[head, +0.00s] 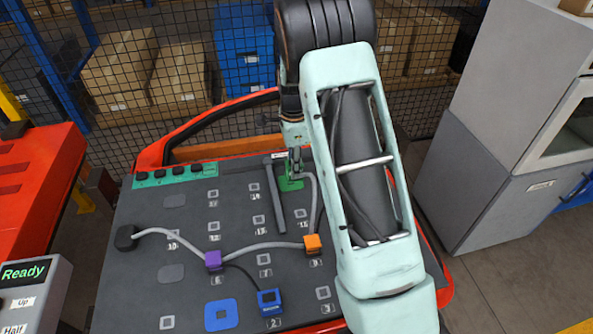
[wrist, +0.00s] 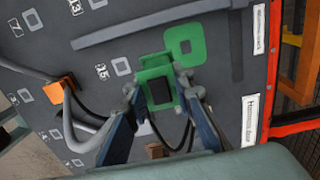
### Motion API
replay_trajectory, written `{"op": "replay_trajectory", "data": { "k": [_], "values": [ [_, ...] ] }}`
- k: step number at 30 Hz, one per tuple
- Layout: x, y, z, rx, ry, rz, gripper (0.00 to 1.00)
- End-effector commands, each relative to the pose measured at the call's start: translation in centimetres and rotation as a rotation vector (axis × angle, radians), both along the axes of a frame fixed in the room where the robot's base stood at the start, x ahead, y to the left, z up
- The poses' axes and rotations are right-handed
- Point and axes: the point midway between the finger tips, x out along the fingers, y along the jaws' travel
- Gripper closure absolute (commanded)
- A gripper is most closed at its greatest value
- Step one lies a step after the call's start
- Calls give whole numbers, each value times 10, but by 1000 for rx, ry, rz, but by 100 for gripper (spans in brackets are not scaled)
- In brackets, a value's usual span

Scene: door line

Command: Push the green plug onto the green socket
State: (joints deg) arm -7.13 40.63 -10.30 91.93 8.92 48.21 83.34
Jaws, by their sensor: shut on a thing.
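The green plug (wrist: 159,88) is between the two fingers of my gripper (wrist: 158,92), which is shut on it. The green socket (wrist: 198,32), a flat green plate with a small square centre, lies on the dark board just beyond the plug and to its right in the wrist view. The plug is offset from the socket's centre; I cannot tell whether they touch. In the head view my gripper (head: 295,163) is low over the board's far edge, with the green socket (head: 286,185) partly behind it. The plug is not clear there.
A grey ridge (head: 274,190) runs along the board left of the socket. An orange plug (head: 312,242), a purple plug (head: 213,260) and a blue plug (head: 269,299) sit on the board, with loose cables. A blue socket (head: 221,314) lies near the front.

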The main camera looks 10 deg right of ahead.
Motion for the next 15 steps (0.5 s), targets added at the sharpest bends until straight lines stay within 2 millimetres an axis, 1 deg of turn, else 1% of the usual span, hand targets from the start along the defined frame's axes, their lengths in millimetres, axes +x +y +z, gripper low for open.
{"op": "replay_trajectory", "data": {
  "k": [3,10,12,15],
  "values": [
    [18,0,1,0,0,1,100],
    [50,2,1,1,0,0,100],
    [49,2,-16,1,4,0,100],
    [49,2,-29,0,2,1,100]
  ]
}}
